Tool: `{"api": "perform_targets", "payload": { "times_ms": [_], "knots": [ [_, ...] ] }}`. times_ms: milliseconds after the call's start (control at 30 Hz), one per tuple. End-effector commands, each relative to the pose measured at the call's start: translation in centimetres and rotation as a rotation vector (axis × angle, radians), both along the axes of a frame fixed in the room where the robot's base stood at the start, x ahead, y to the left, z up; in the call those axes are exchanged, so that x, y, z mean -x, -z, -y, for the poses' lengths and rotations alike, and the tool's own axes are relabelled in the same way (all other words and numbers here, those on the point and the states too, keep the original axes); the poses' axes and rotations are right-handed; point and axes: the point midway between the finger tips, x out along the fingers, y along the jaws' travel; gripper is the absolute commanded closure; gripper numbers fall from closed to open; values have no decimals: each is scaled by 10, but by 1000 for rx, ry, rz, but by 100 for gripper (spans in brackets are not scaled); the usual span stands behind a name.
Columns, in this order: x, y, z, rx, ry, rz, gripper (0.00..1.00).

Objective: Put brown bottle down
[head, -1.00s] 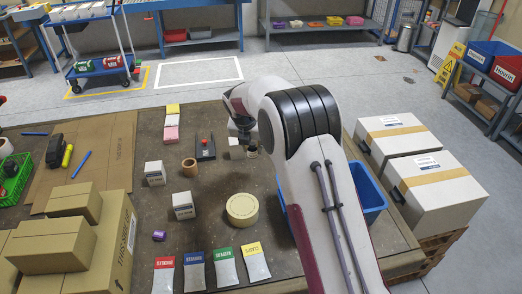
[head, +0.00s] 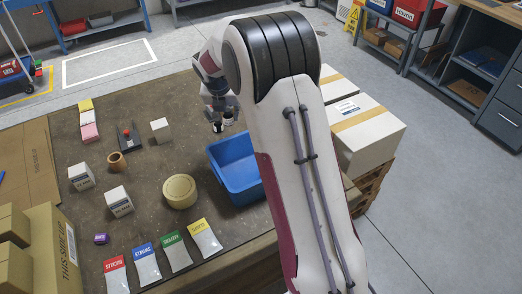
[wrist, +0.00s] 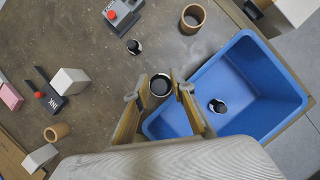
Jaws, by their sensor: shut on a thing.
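My gripper (wrist: 159,96) is shut on the brown bottle (wrist: 160,85). In the wrist view I see the bottle end-on, as a dark round top with a pale rim between the fingertips; its brown colour hardly shows. In the head view my gripper (head: 217,108) is partly hidden by my arm, near the far left corner of the blue bin (head: 224,172). The bin (wrist: 290,92) lies to the right of the gripper in the wrist view. Whether the bottle touches the table is not clear.
Another dark-capped item (wrist: 218,106) is inside the bin. A small dark-capped item (wrist: 134,46) stands on the table in the wrist view. A round tan tin (head: 180,191) and white boxes (head: 118,201) stand left of the bin.

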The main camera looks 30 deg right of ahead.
Motion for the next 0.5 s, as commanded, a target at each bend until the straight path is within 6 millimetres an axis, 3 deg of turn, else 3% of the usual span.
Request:
{"api": "perform_targets", "payload": {
  "times_ms": [233,500],
  "knots": [
    [45,5,33,-1,18,-9,98],
    [83,22,38,-6,-11,-24,98]
  ]
}}
